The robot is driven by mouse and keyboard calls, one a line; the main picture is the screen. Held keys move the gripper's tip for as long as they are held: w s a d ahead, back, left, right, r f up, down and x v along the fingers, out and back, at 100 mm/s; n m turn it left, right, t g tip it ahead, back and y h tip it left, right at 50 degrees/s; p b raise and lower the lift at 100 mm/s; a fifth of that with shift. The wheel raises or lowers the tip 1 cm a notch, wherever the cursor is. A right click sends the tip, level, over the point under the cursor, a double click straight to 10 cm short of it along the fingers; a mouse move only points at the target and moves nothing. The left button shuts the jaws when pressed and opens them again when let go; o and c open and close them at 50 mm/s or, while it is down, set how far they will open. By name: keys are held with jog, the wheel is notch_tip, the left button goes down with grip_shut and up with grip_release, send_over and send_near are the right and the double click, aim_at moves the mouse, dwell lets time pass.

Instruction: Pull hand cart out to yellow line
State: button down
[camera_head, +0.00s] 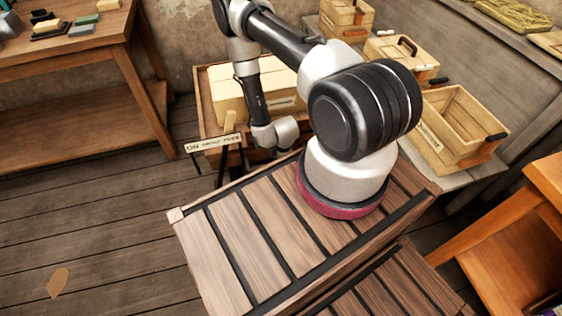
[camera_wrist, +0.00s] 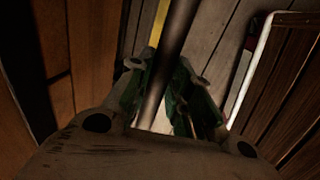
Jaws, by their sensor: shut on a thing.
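The hand cart (camera_head: 203,105) is a low wooden tray on the floor behind my base, loaded with pale wooden boxes. Black bars rise at its near side, beside a pale lettered plate (camera_head: 213,143). In the wrist view, my gripper (camera_wrist: 168,82) is shut on a dark round bar (camera_wrist: 180,25), which looks like the cart's handle. Its green-sided fingers stand on either side of the bar. In the head view my gripper is hidden below the wrist. A short piece of yellow line (camera_wrist: 160,20) shows on the floor beyond the bar in the wrist view.
A workbench (camera_head: 75,45) with small blocks stands at the left. Wooden boxes with black handles, including an open one (camera_head: 455,125), stand on a shelf at the right. An orange-brown table (camera_head: 500,215) is at the lower right. The plank floor (camera_head: 100,215) at left is mostly clear.

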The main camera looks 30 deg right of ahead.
jog(key=c, duration=1.3)
grip_release()
notch_tip(320, 180, up, 12)
jog(key=s, duration=0.2)
jog(key=shift+s+a, duration=0.15)
jog(key=shift+a, duration=0.15)
jog(key=shift+f, duration=0.1)
